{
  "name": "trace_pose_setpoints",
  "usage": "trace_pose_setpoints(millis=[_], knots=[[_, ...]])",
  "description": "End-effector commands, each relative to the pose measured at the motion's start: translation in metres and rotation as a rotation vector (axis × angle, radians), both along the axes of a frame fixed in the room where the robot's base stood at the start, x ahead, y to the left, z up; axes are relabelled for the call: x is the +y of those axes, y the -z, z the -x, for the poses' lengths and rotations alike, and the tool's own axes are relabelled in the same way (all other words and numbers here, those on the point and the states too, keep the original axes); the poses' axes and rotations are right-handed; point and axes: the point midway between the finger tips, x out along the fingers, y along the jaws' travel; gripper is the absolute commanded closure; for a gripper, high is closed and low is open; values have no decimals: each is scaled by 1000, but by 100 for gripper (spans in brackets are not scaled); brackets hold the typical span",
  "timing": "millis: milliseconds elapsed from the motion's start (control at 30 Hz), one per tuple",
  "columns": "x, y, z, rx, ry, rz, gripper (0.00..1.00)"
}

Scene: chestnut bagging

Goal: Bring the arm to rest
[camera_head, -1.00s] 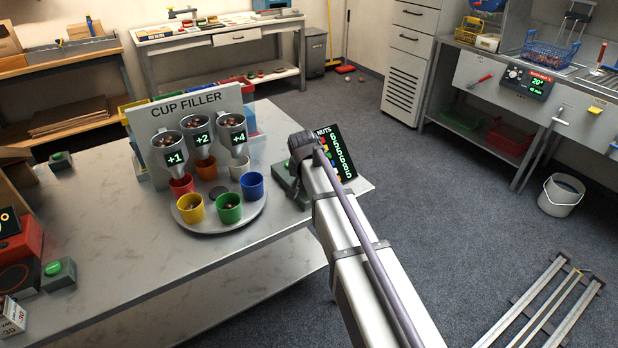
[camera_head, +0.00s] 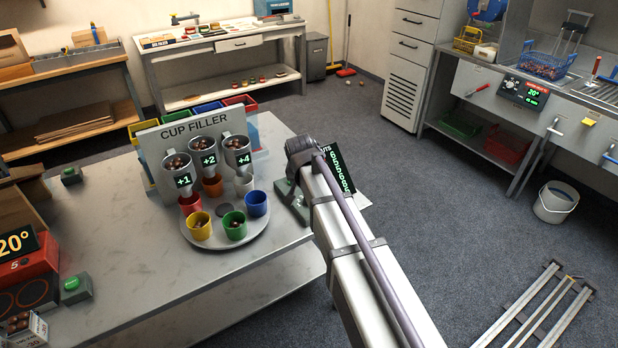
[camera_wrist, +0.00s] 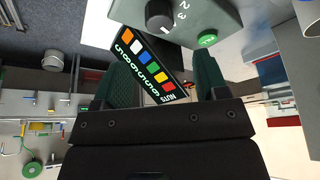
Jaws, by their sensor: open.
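My gripper (camera_wrist: 163,82) shows in the wrist view as two dark green fingers, spread apart with nothing held between them. Beyond the fingers is the black NUTS board (camera_wrist: 146,66) with coloured squares and numbers. A grey-green control box (camera_wrist: 185,22) with a dial and a green button lies just past it. In the head view my arm reaches over the right end of the table. It partly covers the NUTS board (camera_head: 338,170) and the control box (camera_head: 290,203). The gripper itself is hidden there.
The cup filler (camera_head: 194,128) stands on the table with several coloured cups on a round turntable (camera_head: 225,243). A red device with a display (camera_head: 22,268) and a green button box (camera_head: 75,286) are at left. A bucket (camera_head: 555,203) stands on the open floor at right.

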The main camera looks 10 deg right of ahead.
Motion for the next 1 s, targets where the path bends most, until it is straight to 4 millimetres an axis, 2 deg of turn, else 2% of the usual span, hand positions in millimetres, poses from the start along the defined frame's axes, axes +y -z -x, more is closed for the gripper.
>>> trace_pose_setpoints(millis=[33, 100, 533, 600, 667, 800, 833, 900, 1000], knots=[[1, -15, 4, 0, -1, 0, 33], [2, -18, 6, 0, 0, 0, 33], [2, -14, 6, 5, -11, 5, 33], [3, -12, 15, 53, -82, 23, 33], [4, -9, 54, 137, -179, 27, 33], [-3, -8, 163, 314, -381, -17, 33], [-5, -9, 183, 339, -408, -31, 33], [-8, -10, 221, 379, -446, -62, 33], [-13, -12, 246, 391, -443, -84, 33]])
